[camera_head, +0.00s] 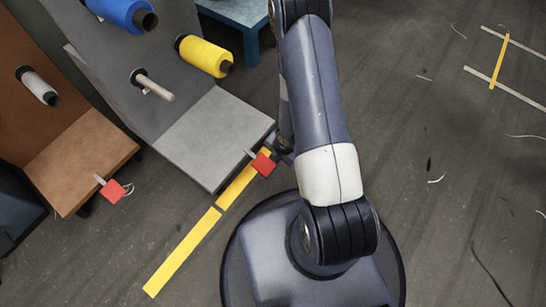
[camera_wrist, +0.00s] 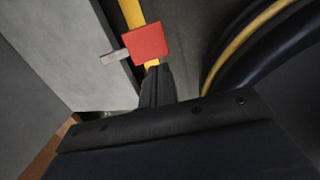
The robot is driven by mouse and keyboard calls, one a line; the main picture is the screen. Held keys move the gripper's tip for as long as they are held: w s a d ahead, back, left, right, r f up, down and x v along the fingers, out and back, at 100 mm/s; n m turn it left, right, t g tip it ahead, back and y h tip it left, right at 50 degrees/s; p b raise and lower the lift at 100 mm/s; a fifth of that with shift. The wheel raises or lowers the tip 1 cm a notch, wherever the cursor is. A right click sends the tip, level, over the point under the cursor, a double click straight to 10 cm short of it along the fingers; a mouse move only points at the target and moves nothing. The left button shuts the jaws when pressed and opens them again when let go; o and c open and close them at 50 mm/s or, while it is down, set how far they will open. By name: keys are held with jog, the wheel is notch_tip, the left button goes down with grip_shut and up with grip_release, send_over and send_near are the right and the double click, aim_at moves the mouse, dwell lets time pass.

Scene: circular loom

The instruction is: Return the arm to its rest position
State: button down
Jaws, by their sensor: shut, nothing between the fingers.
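My arm (camera_head: 318,85) reaches down from the top of the head view to my dark round base. My gripper (camera_wrist: 153,72) shows in the wrist view with its two dark fingers together and nothing between them. Its tips point toward a red square tag (camera_wrist: 149,41), which sits on a short light peg at the edge of a grey panel (camera_wrist: 75,50). I cannot tell whether the tips touch the tag. In the head view the same red tag (camera_head: 263,165) is just left of my arm, and the gripper is mostly hidden there.
The grey stand holds a blue spool (camera_head: 122,12), a yellow spool (camera_head: 204,56) and a bare peg (camera_head: 153,86). A brown stand (camera_head: 80,165) with a white spool (camera_head: 38,86) and another red tag (camera_head: 111,191) is at left. Yellow floor tape (camera_head: 180,256) runs beside my base. Floor at right is open, with scattered threads.

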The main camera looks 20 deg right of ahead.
jog(key=shift+v, duration=0.9)
jog(key=shift+s+d+f, duration=0.1)
